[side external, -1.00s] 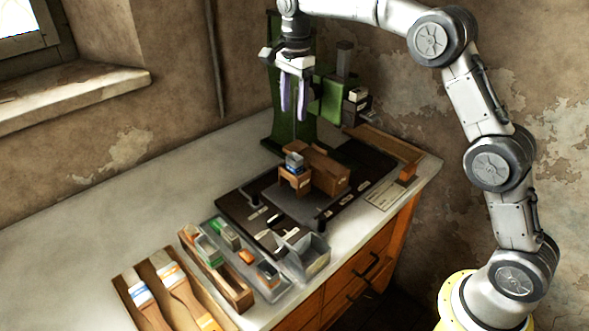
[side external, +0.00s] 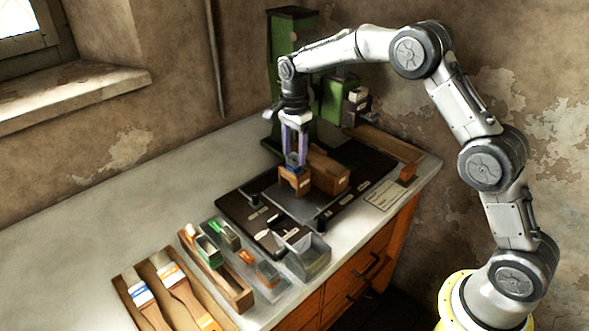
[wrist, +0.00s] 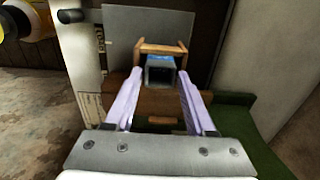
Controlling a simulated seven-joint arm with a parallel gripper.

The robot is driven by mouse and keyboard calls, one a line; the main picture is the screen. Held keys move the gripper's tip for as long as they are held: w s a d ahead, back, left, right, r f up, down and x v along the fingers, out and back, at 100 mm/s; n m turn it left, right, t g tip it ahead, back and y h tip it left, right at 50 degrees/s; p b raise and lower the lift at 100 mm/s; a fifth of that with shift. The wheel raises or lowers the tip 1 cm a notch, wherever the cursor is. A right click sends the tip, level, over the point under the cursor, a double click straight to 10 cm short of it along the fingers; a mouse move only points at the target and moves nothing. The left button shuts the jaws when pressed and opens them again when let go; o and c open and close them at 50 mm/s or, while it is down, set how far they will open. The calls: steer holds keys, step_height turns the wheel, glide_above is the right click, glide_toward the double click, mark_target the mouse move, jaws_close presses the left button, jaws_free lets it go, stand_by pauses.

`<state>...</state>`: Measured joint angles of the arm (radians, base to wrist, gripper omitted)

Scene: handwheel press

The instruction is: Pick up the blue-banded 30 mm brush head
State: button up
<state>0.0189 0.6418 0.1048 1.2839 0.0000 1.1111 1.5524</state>
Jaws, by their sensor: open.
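The blue-banded brush head (side external: 291,161) is a small grey block with a blue band. It sits in a small wooden holder (side external: 294,186) on the press plate. It also shows in the wrist view (wrist: 160,70), between the two side pieces of the holder (wrist: 163,48). My gripper (side external: 295,156) points down over it, with the pale purple fingers open. In the wrist view my gripper (wrist: 159,85) has one finger on each side of the head. Contact cannot be told, and the fingers partly hide the head in the side view.
A larger wooden block (side external: 327,172) stands close to the right of the holder. The green press column (side external: 285,70) rises behind. Clear bins (side external: 308,258) with green and orange items, and a wooden tray of brushes (side external: 125,287), stand at the front left. The left worktop is clear.

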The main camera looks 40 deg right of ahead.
steer(key=shift+f, duration=1.25)
jaws_close()
steer(key=shift+r, duration=0.2)
